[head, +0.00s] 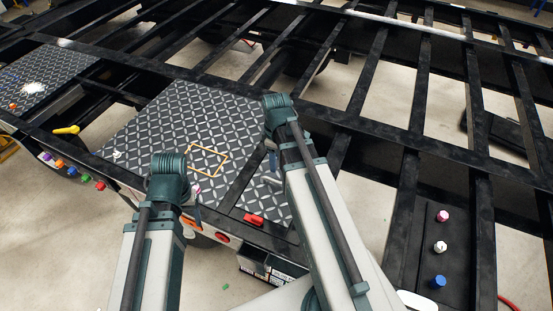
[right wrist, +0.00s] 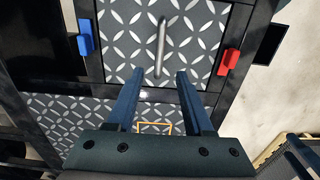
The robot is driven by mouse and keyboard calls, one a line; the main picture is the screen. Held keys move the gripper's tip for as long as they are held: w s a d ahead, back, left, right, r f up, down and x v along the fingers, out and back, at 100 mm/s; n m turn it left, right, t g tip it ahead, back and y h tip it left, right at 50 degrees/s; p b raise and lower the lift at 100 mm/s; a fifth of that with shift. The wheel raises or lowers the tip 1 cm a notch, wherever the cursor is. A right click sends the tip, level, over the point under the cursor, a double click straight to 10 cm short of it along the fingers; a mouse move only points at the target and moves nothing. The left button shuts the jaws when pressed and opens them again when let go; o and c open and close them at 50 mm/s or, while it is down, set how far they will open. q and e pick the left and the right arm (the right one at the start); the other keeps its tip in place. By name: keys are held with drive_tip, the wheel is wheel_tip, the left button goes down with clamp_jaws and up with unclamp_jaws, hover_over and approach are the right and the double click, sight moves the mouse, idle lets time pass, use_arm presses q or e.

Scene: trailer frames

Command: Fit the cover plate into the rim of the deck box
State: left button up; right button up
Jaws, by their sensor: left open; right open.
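The cover plate (right wrist: 195,50) is a diamond-patterned panel with a raised bar handle (right wrist: 160,45). It lies within the dark rim (right wrist: 92,70) of the deck box; I cannot tell whether it is fully seated. In the head view, the plate (head: 262,200) is partly hidden by my right arm. My right gripper (right wrist: 160,76) is open above the plate, its fingers on either side of the handle's near end, not closed on it. In the head view, the right gripper (head: 271,163) is mostly hidden. My left gripper (head: 194,194) is open over the deck, left of the plate, largely hidden by its wrist.
A blue latch (right wrist: 86,41) and a red latch (right wrist: 230,62) flank the plate. A yellow outline (head: 208,160) marks the diamond-plate deck (head: 165,125). Coloured knobs (head: 72,171) line the left edge; several more caps (head: 440,246) stand at right. Open gaps lie between the trailer beams (head: 370,80).

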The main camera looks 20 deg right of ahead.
use_arm(q)
drive_tip(key=shift+r, duration=0.1)
use_arm(e)
drive_tip(key=s+a+m, duration=0.2)
drive_tip(key=s+a, duration=0.2)
drive_tip(key=a, duration=0.5)
drive_tip(key=s+a+m+h, duration=0.1)
drive_tip(key=s+a, duration=0.4)
drive_tip(key=a, duration=0.5)
drive_tip(key=shift+r+m, duration=0.15)
drive_tip(key=shift+m, duration=0.65)
drive_tip(key=shift+s+a, duration=0.1)
